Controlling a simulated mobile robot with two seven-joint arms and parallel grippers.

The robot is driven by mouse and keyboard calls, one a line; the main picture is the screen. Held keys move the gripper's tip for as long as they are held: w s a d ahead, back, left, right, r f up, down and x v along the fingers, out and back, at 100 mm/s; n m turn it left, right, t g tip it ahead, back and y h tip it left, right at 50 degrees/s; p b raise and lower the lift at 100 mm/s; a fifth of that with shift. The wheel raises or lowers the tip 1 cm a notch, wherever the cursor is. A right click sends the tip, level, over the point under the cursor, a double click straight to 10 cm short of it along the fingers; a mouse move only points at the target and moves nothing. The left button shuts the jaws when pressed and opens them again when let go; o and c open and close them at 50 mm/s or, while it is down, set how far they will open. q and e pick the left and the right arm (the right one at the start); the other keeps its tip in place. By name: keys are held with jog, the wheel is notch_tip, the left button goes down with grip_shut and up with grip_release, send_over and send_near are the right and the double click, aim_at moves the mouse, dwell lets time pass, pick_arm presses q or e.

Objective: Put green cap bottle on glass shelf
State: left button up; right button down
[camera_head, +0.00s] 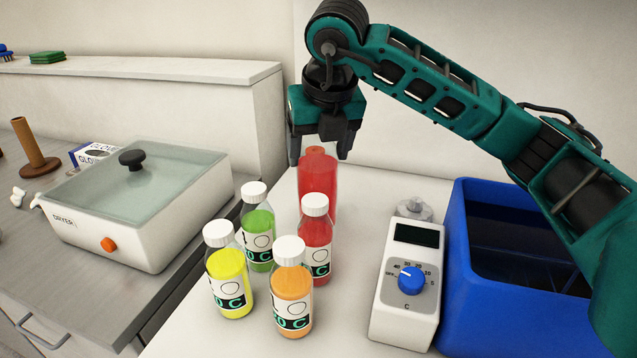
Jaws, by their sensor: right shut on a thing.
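My right gripper (319,160) is above the back of the white worktop, pointing down. It is shut on the top of a red see-through container (317,182), whose lower part is behind a bottle. No bottle with a green cap shows. A bottle of green juice (259,228) with a white cap stands in front of and left of the gripper. White-capped bottles of red juice (316,236), yellow juice (228,272) and orange juice (291,290) stand close around it. I cannot make out a glass shelf. My left gripper is not in view.
A white heater with a blue knob (411,281) and a blue tub (463,215) stand on the right. A white dryer box with a glass lid (160,225) sits on the grey counter at left. A white ledge (200,75) runs along the back.

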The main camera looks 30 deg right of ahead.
aim_at(319, 181)
jog(key=shift+f, duration=2.9)
jog(key=shift+f, duration=0.2)
jog(key=shift+c, duration=0.2)
grip_release()
